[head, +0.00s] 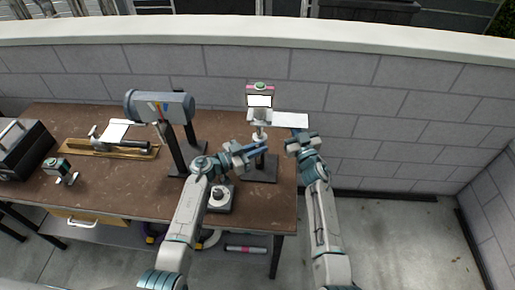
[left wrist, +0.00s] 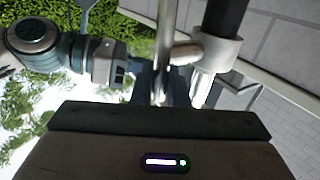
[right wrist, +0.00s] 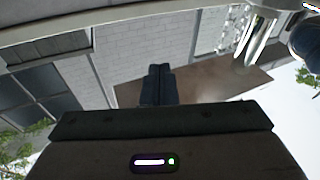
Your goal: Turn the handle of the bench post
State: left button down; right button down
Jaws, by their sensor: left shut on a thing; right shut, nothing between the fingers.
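The bench post (head: 260,125) stands at the right end of the brown table, with a boxy pink-and-grey head on top and a dark base plate. Its metal handle (left wrist: 165,35) and a pale collar (left wrist: 217,52) on a dark pole show close up in the left wrist view. My left gripper (head: 262,150) reaches the post just below its head and is shut on the handle; the fingers partly hide the grip. My right gripper (head: 294,146) is shut and empty, to the right of the post and apart from it. Its closed fingers (right wrist: 158,85) show in the right wrist view.
A grey cylindrical device (head: 160,106) on a dark stand is left of the post. A joystick-like box (head: 219,197) sits under my left arm. A block wall (head: 350,90) runs behind.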

pick_arm(q)
jog(key=c, duration=1.5)
grip_release()
pick_arm(e)
jog(key=shift+r, duration=0.2)
pick_arm(q)
jog(key=v, duration=1.2)
jog(key=shift+w+a, duration=0.1)
pick_arm(e)
jog(key=shift+f, duration=0.15)
